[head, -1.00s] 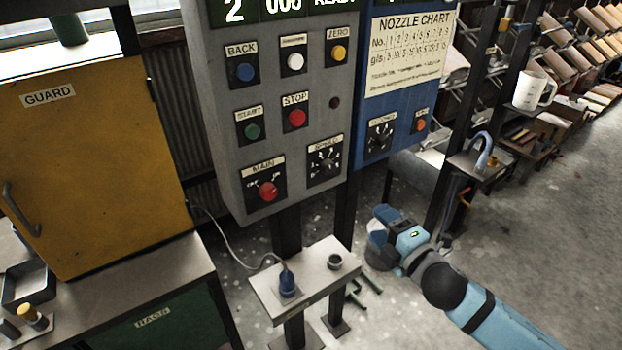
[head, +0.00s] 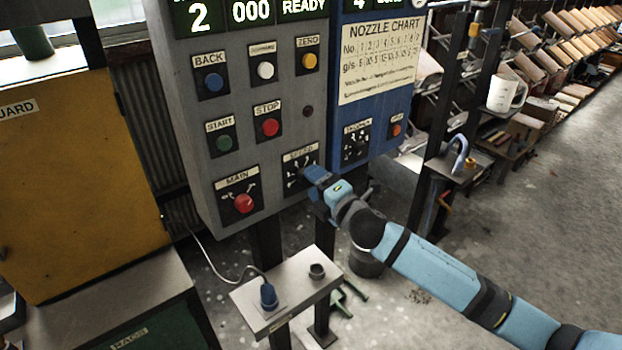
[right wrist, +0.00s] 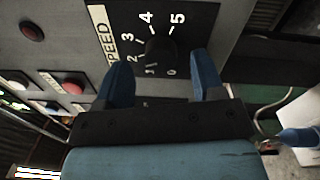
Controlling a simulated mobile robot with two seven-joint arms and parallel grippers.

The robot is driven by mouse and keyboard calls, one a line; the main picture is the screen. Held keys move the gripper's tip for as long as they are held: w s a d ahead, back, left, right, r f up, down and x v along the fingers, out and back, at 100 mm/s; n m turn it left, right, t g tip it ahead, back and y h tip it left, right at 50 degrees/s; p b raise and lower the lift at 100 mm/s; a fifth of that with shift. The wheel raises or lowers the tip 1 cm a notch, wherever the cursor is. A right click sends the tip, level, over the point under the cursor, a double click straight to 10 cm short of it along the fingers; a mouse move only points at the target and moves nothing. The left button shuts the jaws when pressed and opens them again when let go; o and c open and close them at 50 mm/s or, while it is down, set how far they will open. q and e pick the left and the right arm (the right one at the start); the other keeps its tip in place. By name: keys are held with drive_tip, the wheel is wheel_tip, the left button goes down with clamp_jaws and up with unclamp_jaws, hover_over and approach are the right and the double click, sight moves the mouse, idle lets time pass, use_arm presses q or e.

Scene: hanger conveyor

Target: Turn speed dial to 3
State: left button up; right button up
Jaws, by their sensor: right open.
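The speed dial (head: 293,177) is a black knob on a dark plate, low on the grey control panel, partly hidden by my right gripper. In the right wrist view the knob (right wrist: 162,50) shows with white numbers 0 to 5 around it and the SPEED label at the left. Which number its pointer marks cannot be made out. My right gripper (head: 312,178) is at the dial's lower right. In the wrist view its blue fingers (right wrist: 160,58) are open, one on each side of the knob, with gaps showing. Whether they touch it is not clear. My left gripper is out of view.
A red MAIN knob (head: 243,203) is left of the dial, with a red STOP button (head: 270,127) above. The blue nozzle panel (head: 375,100) adjoins at the right. A small shelf (head: 288,290) with a blue plug stands below.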

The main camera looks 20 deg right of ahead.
drive_tip(key=shift+x, duration=0.9)
drive_tip(key=shift+c, duration=0.2)
drive_tip(key=c, duration=0.9)
